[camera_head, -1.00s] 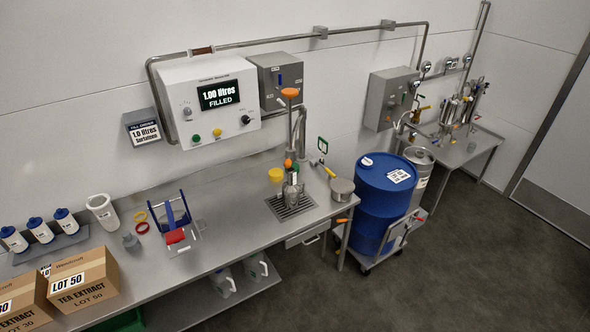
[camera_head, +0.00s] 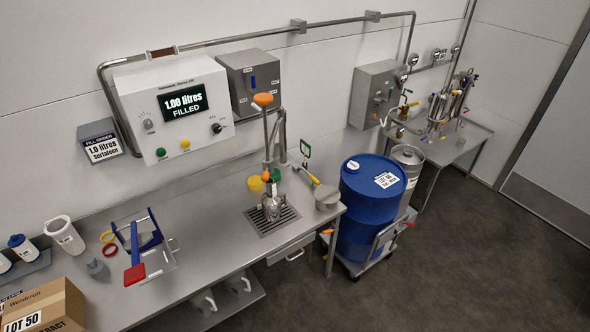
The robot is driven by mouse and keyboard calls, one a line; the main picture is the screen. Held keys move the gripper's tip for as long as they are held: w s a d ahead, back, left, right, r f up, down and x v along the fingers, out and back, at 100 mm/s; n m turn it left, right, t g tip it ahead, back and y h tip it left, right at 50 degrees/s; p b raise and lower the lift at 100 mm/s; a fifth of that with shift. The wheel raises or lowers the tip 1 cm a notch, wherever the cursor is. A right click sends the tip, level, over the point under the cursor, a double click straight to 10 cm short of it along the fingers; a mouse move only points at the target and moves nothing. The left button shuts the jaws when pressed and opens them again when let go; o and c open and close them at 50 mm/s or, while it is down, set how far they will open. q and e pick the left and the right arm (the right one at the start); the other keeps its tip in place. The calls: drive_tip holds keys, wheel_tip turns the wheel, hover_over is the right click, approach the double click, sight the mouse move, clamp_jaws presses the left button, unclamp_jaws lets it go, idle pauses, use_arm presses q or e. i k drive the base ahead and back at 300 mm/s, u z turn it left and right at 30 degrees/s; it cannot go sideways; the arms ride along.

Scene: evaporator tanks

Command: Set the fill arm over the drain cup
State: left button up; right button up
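The fill station stands at the right part of the steel bench. A grey upright pipe (camera_head: 281,140) rises there, and a thin rod with an orange knob (camera_head: 263,99) stands beside it; these seem to belong to the fill arm. A shiny metal vessel (camera_head: 271,206) stands below on a dark drain grate (camera_head: 287,216). I cannot tell which part is the drain cup, or exactly where the arm's outlet points. Neither of my grippers is in view.
A control panel (camera_head: 155,130) reads "1.00 litres FILLED". A metal pot (camera_head: 327,198) sits at the bench's right end. A blue drum (camera_head: 372,205) on a cart stands beyond it. The bench between rack and grate is clear.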

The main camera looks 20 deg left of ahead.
sight(268, 166)
drive_tip(key=u, duration=0.2)
drive_tip(key=i, duration=0.85)
drive_tip(key=u, duration=0.6)
